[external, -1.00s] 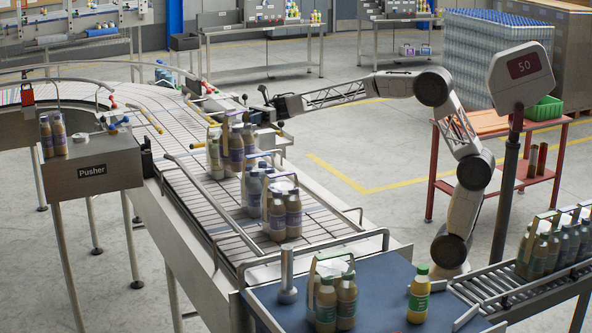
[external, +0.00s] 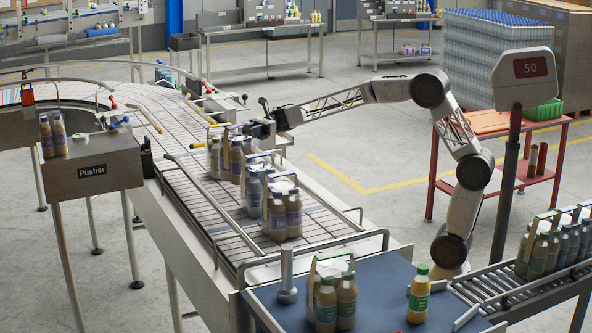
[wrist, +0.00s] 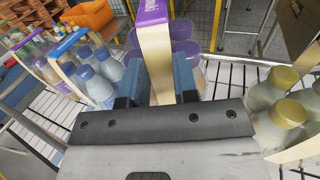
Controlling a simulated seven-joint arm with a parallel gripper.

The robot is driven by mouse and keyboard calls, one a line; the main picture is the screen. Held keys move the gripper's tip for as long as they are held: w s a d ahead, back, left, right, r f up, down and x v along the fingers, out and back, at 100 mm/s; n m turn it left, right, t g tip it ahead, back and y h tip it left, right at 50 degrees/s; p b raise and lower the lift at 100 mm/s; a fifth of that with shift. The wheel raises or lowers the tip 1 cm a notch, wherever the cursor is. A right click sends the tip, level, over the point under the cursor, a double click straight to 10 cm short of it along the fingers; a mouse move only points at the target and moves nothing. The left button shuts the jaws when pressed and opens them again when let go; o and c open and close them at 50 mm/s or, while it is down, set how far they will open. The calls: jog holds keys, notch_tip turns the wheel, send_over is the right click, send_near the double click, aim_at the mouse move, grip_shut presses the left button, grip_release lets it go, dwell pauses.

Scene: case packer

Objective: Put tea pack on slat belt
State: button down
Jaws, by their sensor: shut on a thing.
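The tea pack (wrist: 152,45) appears to be the one with a purple-topped carton band and purple caps in the wrist view. My gripper (wrist: 158,82) is shut on its band, with one blue-grey finger on each side. In the external view my gripper (external: 258,131) is at the far edge of the slat belt (external: 205,215), and the held pack (external: 236,160) is upright over the belt. I cannot tell whether its bottles touch the slats. My gripper hides part of the pack in the wrist view.
More packs (external: 282,215) stand nearer the camera on the belt. Rails edge it. A pusher box (external: 92,170) stands at left.

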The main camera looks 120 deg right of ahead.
aim_at(251, 144)
jog(key=shift+f, duration=2.5)
jog(key=c, duration=0.9)
grip_release()
jog(key=shift+f, duration=0.1)
jog(key=v, duration=1.2)
